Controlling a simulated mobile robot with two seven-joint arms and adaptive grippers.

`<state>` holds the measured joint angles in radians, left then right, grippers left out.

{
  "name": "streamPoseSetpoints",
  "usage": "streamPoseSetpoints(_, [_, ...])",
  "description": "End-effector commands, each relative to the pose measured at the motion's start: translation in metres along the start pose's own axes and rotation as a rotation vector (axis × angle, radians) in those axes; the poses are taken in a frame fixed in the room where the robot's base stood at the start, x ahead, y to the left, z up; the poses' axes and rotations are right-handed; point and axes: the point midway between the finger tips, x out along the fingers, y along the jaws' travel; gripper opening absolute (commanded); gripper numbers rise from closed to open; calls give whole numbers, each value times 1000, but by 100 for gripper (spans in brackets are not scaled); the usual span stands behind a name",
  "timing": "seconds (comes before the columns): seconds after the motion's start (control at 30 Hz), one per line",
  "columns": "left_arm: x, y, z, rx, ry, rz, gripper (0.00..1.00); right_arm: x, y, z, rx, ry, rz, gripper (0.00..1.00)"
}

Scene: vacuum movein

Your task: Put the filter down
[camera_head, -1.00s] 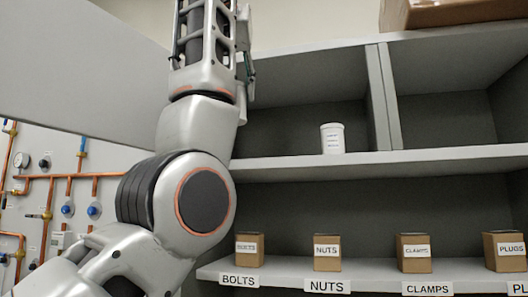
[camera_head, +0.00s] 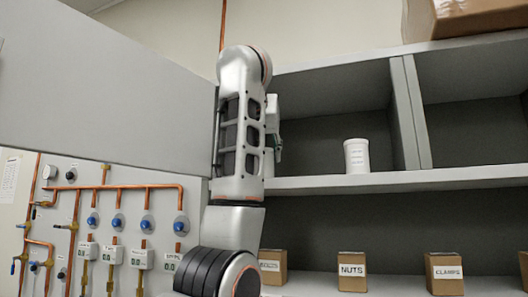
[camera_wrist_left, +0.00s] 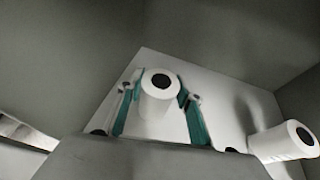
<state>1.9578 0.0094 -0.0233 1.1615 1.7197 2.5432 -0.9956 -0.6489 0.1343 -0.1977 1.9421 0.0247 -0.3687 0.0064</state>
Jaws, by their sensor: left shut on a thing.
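In the left wrist view, my left gripper (camera_wrist_left: 160,108) is shut on a white cylindrical filter (camera_wrist_left: 143,101) with a dark round hole in its end. A teal finger pad lies on each side of it. I cannot tell whether the filter touches the shelf. In the head view, my left gripper (camera_head: 277,145) is mostly hidden behind my arm, at the left part of the upper shelf compartment. The held filter is hidden there. My right gripper is not in view.
A white labelled canister (camera_head: 357,156) stands on the upper shelf (camera_head: 400,178), right of my gripper. Another white cylinder (camera_wrist_left: 283,141) is at the wrist view's right. Small labelled boxes, including NUTS (camera_head: 352,271), line the lower shelf. A grey panel (camera_head: 110,90) is left of my arm.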

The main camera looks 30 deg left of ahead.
Motion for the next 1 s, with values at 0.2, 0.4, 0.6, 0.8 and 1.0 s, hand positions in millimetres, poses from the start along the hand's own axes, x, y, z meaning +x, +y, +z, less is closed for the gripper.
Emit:
streamPoseSetpoints(0.2, [-1, 0, -1, 0, -1, -1, 7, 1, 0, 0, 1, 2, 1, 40])
streamPoseSetpoints(0.4, [0, 0, -2, 0, 0, 0, 52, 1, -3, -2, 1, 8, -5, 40])
streamPoseSetpoints(0.6, [0, 0, -2, 0, 0, 0, 52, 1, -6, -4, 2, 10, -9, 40])
streamPoseSetpoints(0.8, [-1, 0, 2, 0, 0, 0, 52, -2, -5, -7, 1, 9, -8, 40])
streamPoseSetpoints(1.0, [-33, -1, -2, -1, -4, -4, 52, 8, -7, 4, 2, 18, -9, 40])
